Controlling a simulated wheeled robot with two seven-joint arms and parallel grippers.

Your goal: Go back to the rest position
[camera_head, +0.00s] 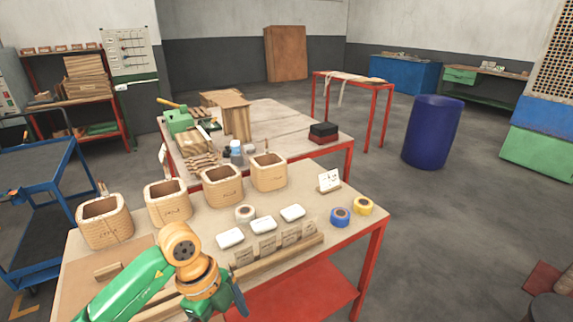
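Several tan hollow transformer coils stand in a row along the back of the near wooden table: one at far left (106,230), one beside it (168,211), then another (222,192) and one at the right (268,178). All stand upright on the table. My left arm, green and orange, reaches in from the bottom left over the table's front. My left gripper (238,300) is at the bottom edge of the picture, in front of the coils and apart from them. A dark finger shows, but its opening is hidden. My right gripper is out of view.
White dishes (262,225), a tape roll (245,213), blue tape (341,216), yellow tape (363,205) and a card stand (329,181) sit on the near table (345,236). A wooden rack (262,260) lies close to my gripper.

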